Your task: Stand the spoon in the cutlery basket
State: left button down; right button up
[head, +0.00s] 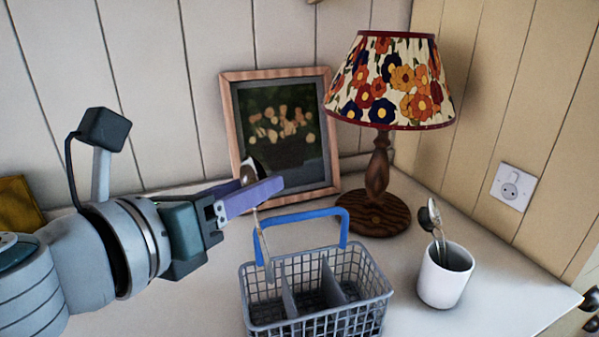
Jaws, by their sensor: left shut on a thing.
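My left gripper (262,192) is shut on a spoon above the left side of the cutlery basket. The spoon's dark bowl (247,174) shows above the purple fingers, and its thin handle hangs down below them, nearly upright. The grey wire cutlery basket (318,325) has dividers and a blue carrying handle (307,216). The spoon's handle overlaps the left end of the blue handle and the basket's left compartment. I cannot tell whether its lower end is below the rim. My right gripper is not in view.
A white cup (443,287) with other cutlery stands right of the basket. A lamp (377,190) with a flowered shade and a framed picture (228,125) stand behind, near the walls. The white counter is clear between basket and cup.

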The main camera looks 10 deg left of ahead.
pick_arm(q)
jog(key=shift+s+d+f+b, duration=0.1)
jog(key=shift+s+f+b, duration=0.1)
jog(key=shift+f+b, duration=1.3)
jog(key=shift+s+d+f+b, duration=0.15)
jog(key=shift+f+b, duration=1)
jog(key=shift+f, duration=0.7)
jog(key=shift+s+d+f+b, duration=0.1)
jog(key=shift+s+f+b, duration=0.1)
jog(key=shift+f+b, duration=1.3)
jog(key=shift+f, duration=0.2)
jog(key=shift+c, duration=1.3)
grip_release()
send_near(265, 257)
jog(key=s, duration=0.2)
jog(key=shift+a+r+b, duration=0.25)
jog(key=shift+a+b, duration=0.05)
jog(key=shift+a, duration=0.05)
